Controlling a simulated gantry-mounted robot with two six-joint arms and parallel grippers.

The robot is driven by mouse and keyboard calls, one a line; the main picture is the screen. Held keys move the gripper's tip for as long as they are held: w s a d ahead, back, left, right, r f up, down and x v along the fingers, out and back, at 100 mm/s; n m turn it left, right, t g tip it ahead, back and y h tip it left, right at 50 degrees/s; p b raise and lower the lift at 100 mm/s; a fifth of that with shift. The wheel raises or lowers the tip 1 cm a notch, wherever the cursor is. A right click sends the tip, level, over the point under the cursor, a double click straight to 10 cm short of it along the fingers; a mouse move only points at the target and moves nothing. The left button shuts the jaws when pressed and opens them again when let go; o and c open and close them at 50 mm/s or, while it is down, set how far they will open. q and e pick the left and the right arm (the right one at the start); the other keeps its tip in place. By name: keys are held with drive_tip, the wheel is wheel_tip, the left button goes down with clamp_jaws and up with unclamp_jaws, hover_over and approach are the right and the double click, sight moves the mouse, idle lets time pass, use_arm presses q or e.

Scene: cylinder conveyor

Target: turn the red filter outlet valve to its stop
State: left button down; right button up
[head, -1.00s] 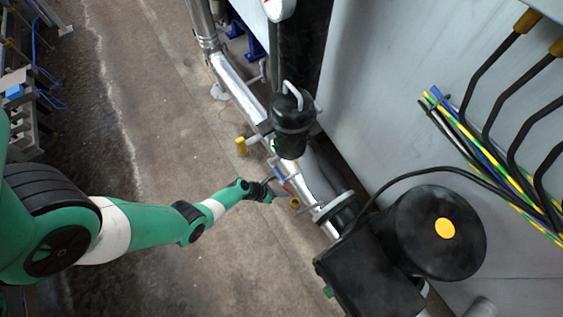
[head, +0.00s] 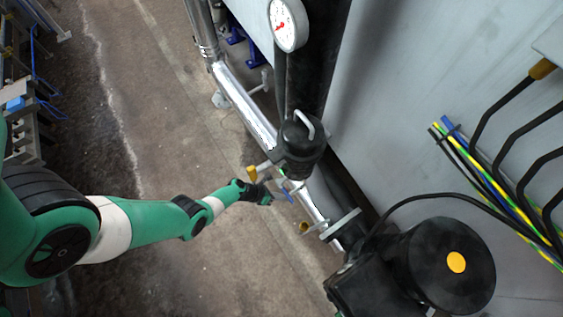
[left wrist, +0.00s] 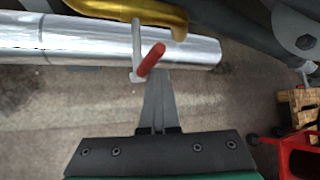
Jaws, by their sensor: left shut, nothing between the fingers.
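In the left wrist view, a red valve handle (left wrist: 150,60) sits at the end of a thin silver lever (left wrist: 137,42), in front of the silver pipe. My left gripper (left wrist: 157,82) is shut and empty, with its fingers pointing at the red handle from just below it in the picture. Whether the fingertips touch the handle I cannot tell. In the head view my left gripper (head: 266,194) is beside the pipe below the black filter housing (head: 299,148); the red handle is not clear there. My right gripper is not in view.
A brass-coloured elbow (left wrist: 130,9) is close above the lever. In the head view a yellow handle (head: 252,173) and a blue handle (head: 286,193) are close to my gripper. A large black actuator (head: 440,265) stands at lower right. The floor (head: 185,130) to the left is open.

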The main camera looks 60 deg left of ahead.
use_arm(q)
drive_tip(key=shift+w+a+r, duration=0.1)
drive_tip(key=shift+w+a, duration=0.1)
drive_tip(key=shift+a, duration=0.2)
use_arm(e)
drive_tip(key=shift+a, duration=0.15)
use_arm(q)
drive_tip(key=shift+d, duration=0.15)
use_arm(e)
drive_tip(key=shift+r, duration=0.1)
use_arm(q)
drive_tip(key=s+d+p, duration=0.1)
drive_tip(key=s+d, duration=0.1)
drive_tip(key=d, duration=0.2)
drive_tip(key=s+a, duration=0.6)
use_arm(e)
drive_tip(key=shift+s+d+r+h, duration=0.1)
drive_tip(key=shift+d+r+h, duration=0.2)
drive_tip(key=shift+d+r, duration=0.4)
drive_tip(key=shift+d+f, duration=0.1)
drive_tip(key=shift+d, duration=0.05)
